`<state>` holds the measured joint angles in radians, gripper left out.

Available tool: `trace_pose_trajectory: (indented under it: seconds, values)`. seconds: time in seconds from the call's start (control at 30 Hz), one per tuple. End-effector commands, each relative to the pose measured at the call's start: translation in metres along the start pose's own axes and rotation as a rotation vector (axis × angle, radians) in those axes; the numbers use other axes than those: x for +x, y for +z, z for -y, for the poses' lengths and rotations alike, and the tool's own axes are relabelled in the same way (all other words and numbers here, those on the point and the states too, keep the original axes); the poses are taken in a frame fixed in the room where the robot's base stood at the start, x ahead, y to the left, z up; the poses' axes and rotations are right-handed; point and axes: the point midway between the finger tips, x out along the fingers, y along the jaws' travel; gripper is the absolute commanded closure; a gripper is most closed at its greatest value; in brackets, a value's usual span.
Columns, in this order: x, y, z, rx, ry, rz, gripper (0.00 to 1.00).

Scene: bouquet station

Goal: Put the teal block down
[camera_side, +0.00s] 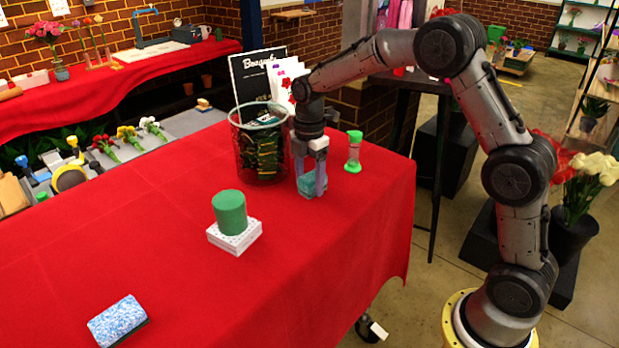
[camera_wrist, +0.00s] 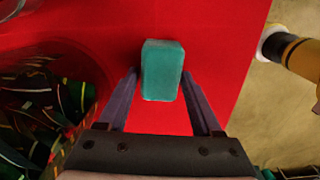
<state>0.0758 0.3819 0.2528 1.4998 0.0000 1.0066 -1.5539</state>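The teal block (camera_side: 306,184) is a small rounded block between the finger ends of my gripper (camera_side: 311,184). In the wrist view the block (camera_wrist: 162,70) shows between the two fingertips of the gripper (camera_wrist: 160,74) and reaches past them. The fingers flank it closely and appear shut on it. The fingers point down over the red-covered table (camera_side: 300,270), close to its surface. I cannot tell whether the block's underside touches the cloth.
A dark wire basket (camera_side: 236,150) with green striped contents stands just left of my gripper. A green-capped hourglass (camera_side: 354,152) stands close on the right. A green cylinder (camera_side: 230,212) rests on a white block (camera_side: 235,238). A blue sponge (camera_side: 118,321) lies near the front. Table between is clear.

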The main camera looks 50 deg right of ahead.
Motion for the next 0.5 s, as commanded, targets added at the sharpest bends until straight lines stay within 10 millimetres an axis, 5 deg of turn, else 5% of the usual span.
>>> trace_pose_trajectory:
  seconds: [0.1, 0.5]
  values:
    - [-0.0002, 0.0, 0.0001, 0.0, 0.0, 0.0, 0.16]
    - [-0.0075, 0.0, -0.0005, 0.0, 0.002, 0.0, 0.16]
